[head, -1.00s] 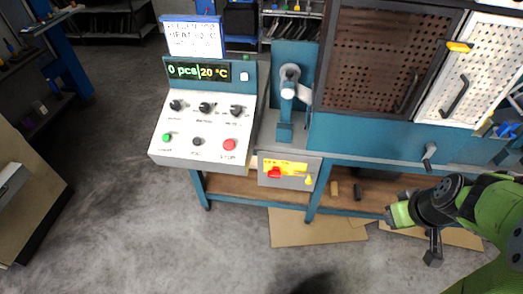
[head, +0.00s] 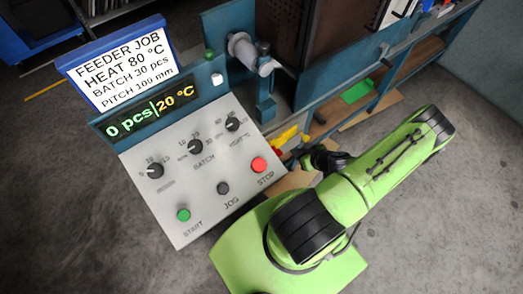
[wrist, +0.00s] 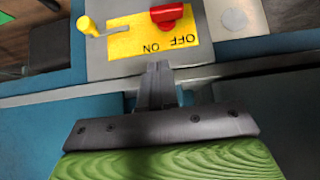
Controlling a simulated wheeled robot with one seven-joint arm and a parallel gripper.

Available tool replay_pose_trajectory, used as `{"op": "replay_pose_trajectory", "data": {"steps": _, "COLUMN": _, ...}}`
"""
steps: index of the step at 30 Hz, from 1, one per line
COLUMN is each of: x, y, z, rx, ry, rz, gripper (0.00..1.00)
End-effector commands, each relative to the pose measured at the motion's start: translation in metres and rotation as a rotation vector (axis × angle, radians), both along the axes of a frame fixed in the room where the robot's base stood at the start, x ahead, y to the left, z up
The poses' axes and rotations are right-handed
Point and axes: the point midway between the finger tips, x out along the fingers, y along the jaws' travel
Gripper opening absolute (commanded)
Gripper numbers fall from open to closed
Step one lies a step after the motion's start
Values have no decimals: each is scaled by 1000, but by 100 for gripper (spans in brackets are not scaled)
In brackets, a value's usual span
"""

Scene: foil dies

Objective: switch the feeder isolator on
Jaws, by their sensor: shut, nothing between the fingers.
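The feeder isolator is a red handle (wrist: 168,14) on a yellow plate (wrist: 150,42), whose ON and OFF labels appear upside down in the wrist view. The red handle is beside the OFF label; its exact turn is hard to tell. A small yellow lever (wrist: 91,27) sticks out at the plate's left end. My gripper (wrist: 158,68) is shut and empty, its fingertips just below the plate in the picture, with no clear contact. In the head view the yellow plate (head: 287,136) is partly hidden by the console and my arm.
The control console (head: 200,185) has several knobs plus a green START button (head: 183,215), a JOG button (head: 223,188) and a red STOP button (head: 259,164). A job sign (head: 118,65) stands above its display (head: 150,108). Grey floor (head: 460,210) is open at right.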

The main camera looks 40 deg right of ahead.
Motion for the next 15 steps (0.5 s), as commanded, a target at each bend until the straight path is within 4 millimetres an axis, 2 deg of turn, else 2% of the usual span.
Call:
{"op": "replay_pose_trajectory", "data": {"steps": 10, "x": 1, "y": 0, "z": -2, "rx": -1, "ry": -1, "rz": -1, "gripper": 0}}
{"op": "replay_pose_trajectory", "data": {"steps": 15, "x": 18, "y": 1, "z": -20, "rx": -1, "ry": -3, "rz": 1, "gripper": 0}}
